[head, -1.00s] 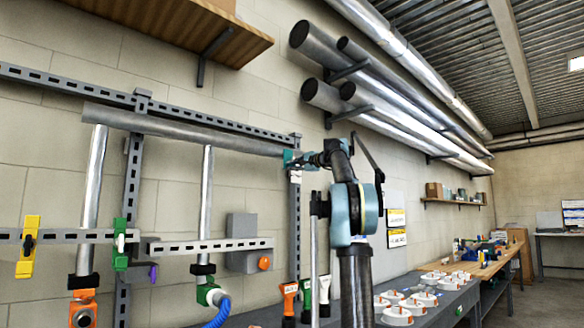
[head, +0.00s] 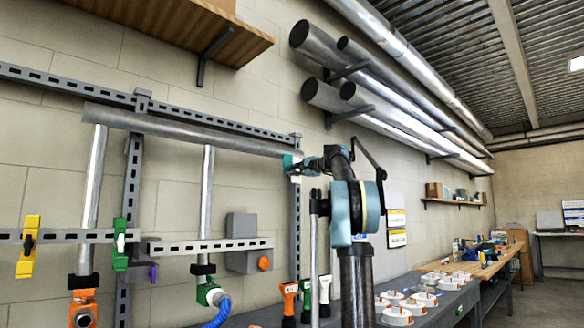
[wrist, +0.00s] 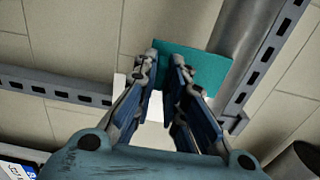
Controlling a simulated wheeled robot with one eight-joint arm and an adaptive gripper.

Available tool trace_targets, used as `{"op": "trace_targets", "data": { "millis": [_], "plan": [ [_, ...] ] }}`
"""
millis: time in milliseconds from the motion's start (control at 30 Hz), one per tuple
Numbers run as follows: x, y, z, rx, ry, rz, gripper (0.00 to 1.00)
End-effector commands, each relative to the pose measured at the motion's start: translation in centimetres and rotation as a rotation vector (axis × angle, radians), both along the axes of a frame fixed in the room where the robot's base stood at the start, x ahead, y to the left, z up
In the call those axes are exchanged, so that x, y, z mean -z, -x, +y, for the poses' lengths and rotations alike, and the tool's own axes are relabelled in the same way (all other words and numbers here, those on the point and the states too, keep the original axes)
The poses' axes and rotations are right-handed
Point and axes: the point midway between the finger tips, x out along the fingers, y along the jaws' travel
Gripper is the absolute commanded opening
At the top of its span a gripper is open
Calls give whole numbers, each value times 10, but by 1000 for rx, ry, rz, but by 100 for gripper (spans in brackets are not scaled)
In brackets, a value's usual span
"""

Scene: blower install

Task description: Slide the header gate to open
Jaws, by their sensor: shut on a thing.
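A teal header gate plate (wrist: 205,66) sits at the open end of the grey header pipe (head: 200,134), which runs almost level along the wall. It shows small and partly hidden in the head view (head: 289,160). My gripper (wrist: 166,56) is shut on the gate's near edge, with one blue-and-grey finger on each side. The fingers hide part of the plate. A white piece (wrist: 122,90) shows behind and between the fingers. In the head view my gripper (head: 300,166) reaches the gate from the right.
A slotted metal frame (head: 131,200) carries the header and upright pipes. Yellow (head: 27,247) and green (head: 119,244) gates sit on it. Large steel pipes (head: 370,95) hang at upper right. A workbench (head: 440,306) with several white round parts stands below.

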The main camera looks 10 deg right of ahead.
Motion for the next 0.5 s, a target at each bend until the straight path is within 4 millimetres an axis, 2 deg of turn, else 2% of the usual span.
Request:
{"op": "trace_targets", "data": {
  "millis": [500],
  "plan": [
    [10, 0, 0, 1, 0, 0, 0]
  ]
}}
